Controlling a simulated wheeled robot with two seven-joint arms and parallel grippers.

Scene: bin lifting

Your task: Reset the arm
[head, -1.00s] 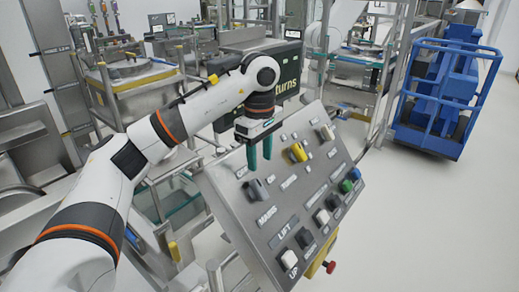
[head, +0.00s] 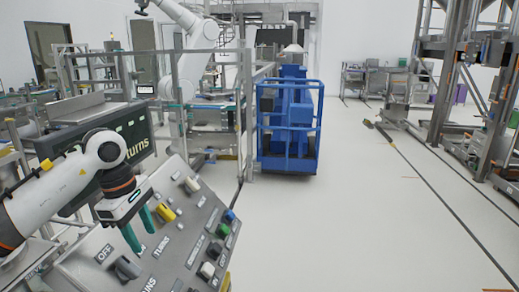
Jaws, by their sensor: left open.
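My left arm comes in from the left in the head view. My left gripper (head: 139,229) has two green fingers, spread apart and empty. It hangs over the upper left part of the tilted grey control panel (head: 187,235). A dark knob (head: 128,268) by the OFF label sits just below the fingers. A yellow knob (head: 166,212) is to their right. Whether the fingers touch the panel cannot be told. My right gripper is not in view.
A blue cage-like bin frame (head: 288,125) stands on the floor beyond the panel. Metal fencing and machines fill the left and back. A tall steel structure (head: 470,80) stands at the right. The pale floor (head: 370,220) between is clear.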

